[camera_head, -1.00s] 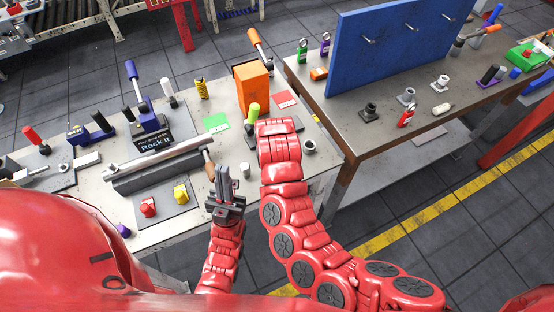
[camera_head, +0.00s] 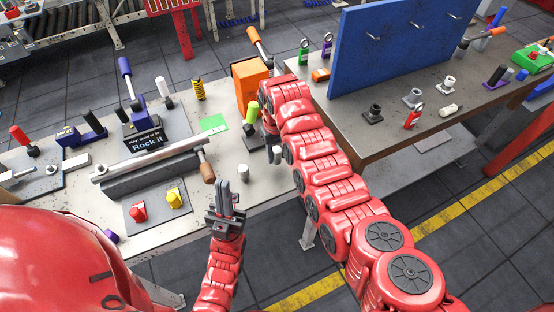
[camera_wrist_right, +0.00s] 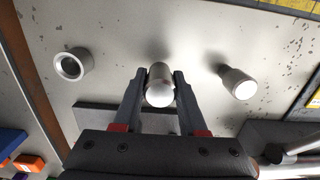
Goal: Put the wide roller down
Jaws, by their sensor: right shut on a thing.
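My right gripper (camera_wrist_right: 160,97) is shut on a silver cylinder with a rounded end, the wide roller (camera_wrist_right: 160,86). It also shows in the head view (camera_head: 277,154), below the end of my right arm, which hides most of that gripper. The roller is over the pale bench top; I cannot tell whether it touches it. A stepped silver roller (camera_wrist_right: 237,82) stands apart to its right in the wrist view and shows in the head view (camera_head: 244,172). A hollow ring-like part (camera_wrist_right: 72,65) stands to its left. My left gripper (camera_head: 228,195) is empty near the bench's front edge, its fingers close together.
A dark plate (camera_wrist_right: 95,114) lies beside the held roller in the wrist view. An orange block (camera_head: 248,85), a green card (camera_head: 213,123) and a long bar fixture (camera_head: 150,170) are on the bench. The second table (camera_head: 440,140) with a blue pegboard (camera_head: 390,45) is to the right.

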